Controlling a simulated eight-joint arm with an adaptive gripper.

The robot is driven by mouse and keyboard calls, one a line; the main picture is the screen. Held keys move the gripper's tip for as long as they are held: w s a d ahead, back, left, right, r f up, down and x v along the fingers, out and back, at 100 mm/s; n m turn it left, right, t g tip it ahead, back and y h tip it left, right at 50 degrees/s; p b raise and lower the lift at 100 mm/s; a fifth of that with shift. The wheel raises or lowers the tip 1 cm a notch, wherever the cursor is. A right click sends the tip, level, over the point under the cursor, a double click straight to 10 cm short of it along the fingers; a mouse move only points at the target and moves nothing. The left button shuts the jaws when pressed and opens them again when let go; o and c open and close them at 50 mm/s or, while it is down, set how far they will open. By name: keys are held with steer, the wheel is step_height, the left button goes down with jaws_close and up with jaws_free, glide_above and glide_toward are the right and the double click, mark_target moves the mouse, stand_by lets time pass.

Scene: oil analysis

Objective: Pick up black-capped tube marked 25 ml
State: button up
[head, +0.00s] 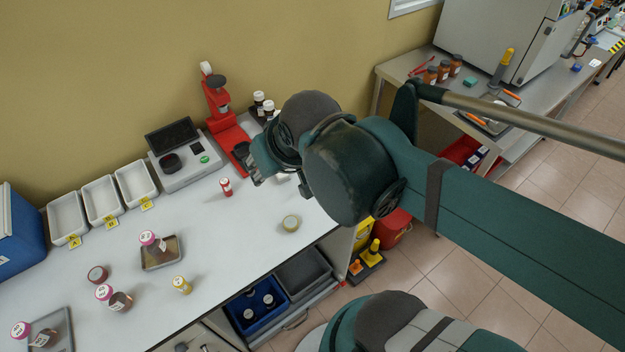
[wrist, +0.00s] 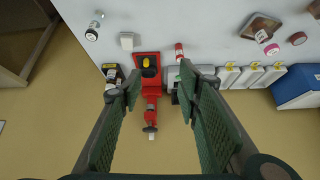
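No tube that I can read as marked 25 ml shows; the labels are too small.
A red-capped tube (head: 226,187), grey instrument (head: 185,158), white trays (head: 67,218) and pink-capped bottles (head: 148,238) stand on the bench (head: 225,235). The middle front is mostly clear.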

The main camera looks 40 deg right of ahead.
steer(key=w+d+f+m+g+p, duration=0.1)
steer(key=w+d+f+m+g, duration=0.1)
steer(key=d+f+m, duration=0.3)
steer(key=w+d+f+m+g+p, duration=0.1)
steer(key=w+d+f+m+g, duration=0.1)
steer(key=d+f+m, duration=0.3)
steer(key=w+d+f+m+g, duration=0.2)
steer(key=w+d+f+m, duration=0.1)
steer(key=d+m, duration=0.3)
steer(key=shift+d+f+m+p, duration=0.2)
steer(key=shift+f+m+p, duration=0.3)
steer(key=shift+f, duration=0.4)
steer(key=shift+s+d+f+m+g, duration=0.15)
steer(key=shift+d+f+m+g, duration=0.25)
steer(key=shift+f+m, duration=0.15)
steer(key=shift+f, duration=0.1)
steer(key=shift+f, duration=1.2)
steer(key=shift+f, duration=0.15)
steer(key=shift+f+b, duration=0.6)
steer(key=shift+f, duration=1.85)
steer(key=shift+c, duration=0.7)
